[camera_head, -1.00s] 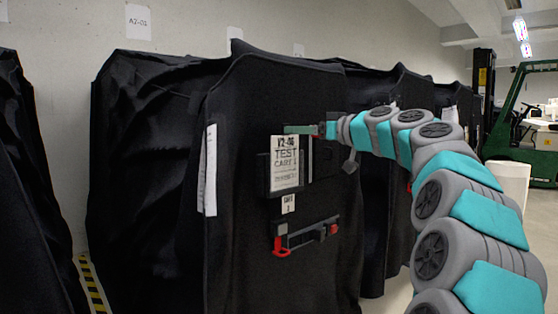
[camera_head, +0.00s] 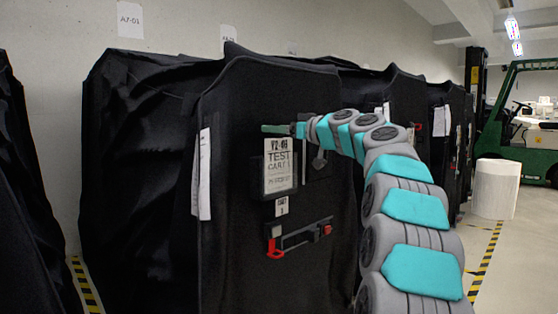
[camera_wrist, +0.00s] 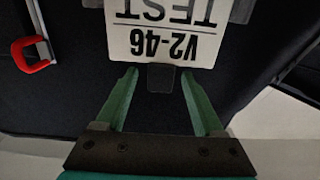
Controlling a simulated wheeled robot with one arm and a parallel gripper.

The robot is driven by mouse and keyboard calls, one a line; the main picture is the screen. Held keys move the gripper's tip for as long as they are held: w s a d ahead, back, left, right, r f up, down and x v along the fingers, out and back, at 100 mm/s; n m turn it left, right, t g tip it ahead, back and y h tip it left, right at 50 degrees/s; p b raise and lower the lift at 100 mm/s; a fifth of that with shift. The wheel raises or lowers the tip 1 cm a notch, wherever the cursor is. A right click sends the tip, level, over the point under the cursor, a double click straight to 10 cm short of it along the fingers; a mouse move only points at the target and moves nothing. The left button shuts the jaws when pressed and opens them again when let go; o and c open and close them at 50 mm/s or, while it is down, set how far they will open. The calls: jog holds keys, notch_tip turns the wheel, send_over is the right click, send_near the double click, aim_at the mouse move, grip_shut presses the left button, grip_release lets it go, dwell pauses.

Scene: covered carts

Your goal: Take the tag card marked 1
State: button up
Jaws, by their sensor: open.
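A white card (camera_head: 278,170) reading "V2-46 TEST CART" and a smaller line hangs in a dark holder on the front of a black covered cart (camera_head: 240,95). A smaller white tag (camera_head: 281,207) hangs just below it; its print is too small to read surely. My gripper (camera_wrist: 160,75) is open, with green fingers. In the head view it is at the top edge of the large card. In the wrist view the large card (camera_wrist: 165,35) appears upside down, just beyond the fingertips. A dark tab (camera_wrist: 161,79) at its edge lies between the fingers, which do not visibly grip anything.
A dark latch bar with a red hook (camera_head: 275,250) is below the cards; a red hook also shows in the wrist view (camera_wrist: 32,54). A white sheet (camera_head: 205,175) hangs on the cart's left edge. Other covered carts stand on both sides. Open floor lies at right.

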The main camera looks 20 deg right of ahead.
grip_shut()
dwell(0.4)
